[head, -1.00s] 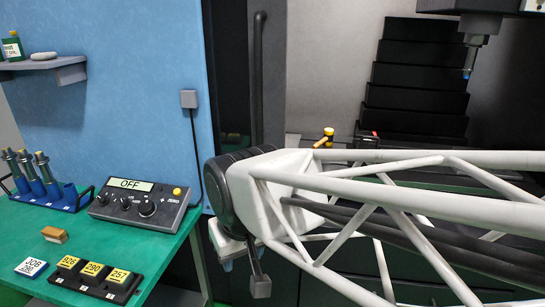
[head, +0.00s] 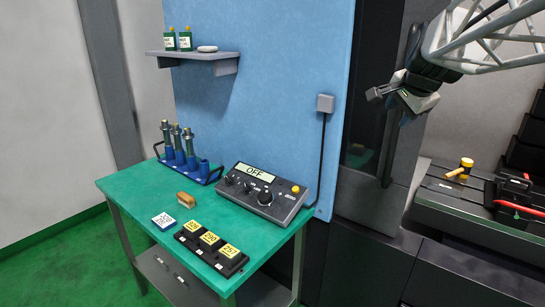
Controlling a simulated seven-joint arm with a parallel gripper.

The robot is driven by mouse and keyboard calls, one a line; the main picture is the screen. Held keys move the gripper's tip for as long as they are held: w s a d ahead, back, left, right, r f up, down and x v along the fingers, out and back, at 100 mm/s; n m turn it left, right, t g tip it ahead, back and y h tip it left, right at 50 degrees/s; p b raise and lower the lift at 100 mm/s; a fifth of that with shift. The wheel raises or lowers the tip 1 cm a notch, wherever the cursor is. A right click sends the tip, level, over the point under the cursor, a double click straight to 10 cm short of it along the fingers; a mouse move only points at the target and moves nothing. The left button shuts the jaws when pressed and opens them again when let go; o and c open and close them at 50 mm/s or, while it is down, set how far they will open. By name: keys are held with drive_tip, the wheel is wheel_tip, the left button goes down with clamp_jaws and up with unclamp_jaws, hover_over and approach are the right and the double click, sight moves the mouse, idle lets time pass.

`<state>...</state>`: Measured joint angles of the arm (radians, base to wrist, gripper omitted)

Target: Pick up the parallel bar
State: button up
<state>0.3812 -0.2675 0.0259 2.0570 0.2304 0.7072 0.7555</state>
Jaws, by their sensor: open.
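My gripper (head: 388,104) hangs in the upper right of the head view, in front of the dark machine column and right of the blue panel. Its jaws are open, and I see nothing between them. I cannot pick out a parallel bar for certain in this view. On the machine table (head: 455,207) at the right lie a mallet (head: 460,170) with a yellow head and a dark device with a red handle (head: 520,208). The gripper is above and left of these, well apart. The right part of the machine table is cut off by the picture edge.
A shelf (head: 205,58) holds two bottles.

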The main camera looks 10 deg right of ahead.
drive_tip(key=w+d+r+m+t+h, duration=0.1)
drive_tip(key=w+d+r+m, duration=0.2)
drive_tip(key=d, duration=0.5)
drive_tip(key=w+d+r+m+t+h, duration=0.1)
drive_tip(key=w+d+r+m, duration=0.25)
drive_tip(key=d, duration=0.35)
drive_tip(key=w+d+r+m+h, duration=0.1)
drive_tip(key=w+d+r+m, duration=0.25)
drive_tip(key=d, duration=0.45)
drive_tip(key=m+g+y, duration=0.3)
drive_tip(key=g+y, duration=0.2)
drive_tip(key=g, duration=0.3)
hover_over(447, 187)
wheel_tip(447, 187, down, 41)
drive_tip(key=shift+d+r, duration=0.1)
drive_tip(key=shift+r, duration=0.05)
drive_tip(key=shift+f, duration=0.55)
drive_tip(key=shift+w+f, duration=0.15)
drive_tip(key=shift+f, duration=1.1)
